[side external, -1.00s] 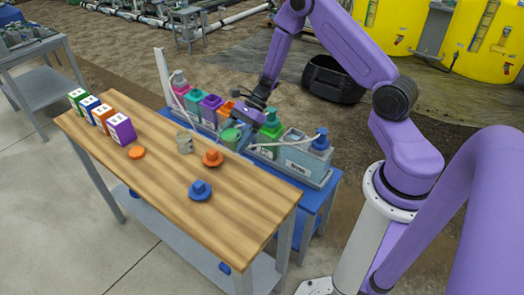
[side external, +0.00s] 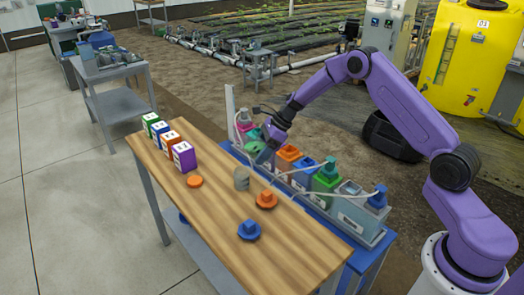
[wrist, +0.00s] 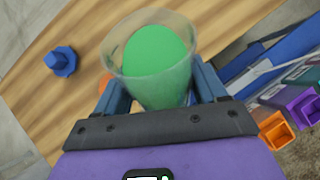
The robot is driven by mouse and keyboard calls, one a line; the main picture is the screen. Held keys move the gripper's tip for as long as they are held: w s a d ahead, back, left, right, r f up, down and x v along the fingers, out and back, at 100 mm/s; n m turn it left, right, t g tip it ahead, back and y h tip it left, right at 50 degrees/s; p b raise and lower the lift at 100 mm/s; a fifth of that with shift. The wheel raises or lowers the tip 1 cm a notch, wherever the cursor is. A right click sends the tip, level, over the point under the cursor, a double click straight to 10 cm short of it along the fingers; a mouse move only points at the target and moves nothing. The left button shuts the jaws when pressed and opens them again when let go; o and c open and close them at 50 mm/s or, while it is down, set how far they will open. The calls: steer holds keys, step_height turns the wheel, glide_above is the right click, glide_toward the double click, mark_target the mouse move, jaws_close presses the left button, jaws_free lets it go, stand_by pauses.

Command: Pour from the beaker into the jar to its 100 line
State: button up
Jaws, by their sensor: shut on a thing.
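The jar (side external: 241,178) is a small, greyish, see-through vessel upright on the wooden table; its lines and contents are too small to read. My gripper (side external: 265,152) is shut on the clear beaker (wrist: 150,60), above and a little right of the jar in the side view, near the bottle row. In the wrist view the beaker sits between the two blue fingers, its mouth towards the top, with bright green liquid inside. I cannot tell its exact tilt from the side view. No jar is visible in the wrist view.
The wooden table (side external: 290,262) also holds an orange knobbed lid (side external: 266,200), a blue knobbed lid (side external: 248,230), a flat orange disc (side external: 195,181) and several numbered blocks (side external: 184,156). Pump bottles, including a green one (side external: 327,178), line the far side. The table's near end is clear.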

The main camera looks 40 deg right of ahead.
steer(key=shift+f, duration=2.45)
steer(key=shift+s+r+h, duration=0.1)
steer(key=shift+r+h, duration=0.05)
steer(key=shift+h, duration=0.25)
steer(key=shift+d+g+h, duration=0.1)
steer(key=shift+g+h, duration=0.2)
steer(key=shift+g, duration=0.1)
steer(key=shift+r+g+h, duration=0.25)
steer(key=shift+g+h, duration=0.25)
steer(key=shift+h, duration=0.5)
steer(key=shift+s+d+f+h, duration=0.1)
steer(key=shift+d+h, duration=0.05)
steer(key=shift+h, duration=0.25)
steer(key=shift+r+g+h, duration=0.3)
steer(key=shift+g+h, duration=0.2)
steer(key=shift+h, duration=0.2)
steer(key=shift+r+g+h, duration=0.3)
steer(key=shift+g+h, duration=0.2)
steer(key=shift+h, duration=0.2)
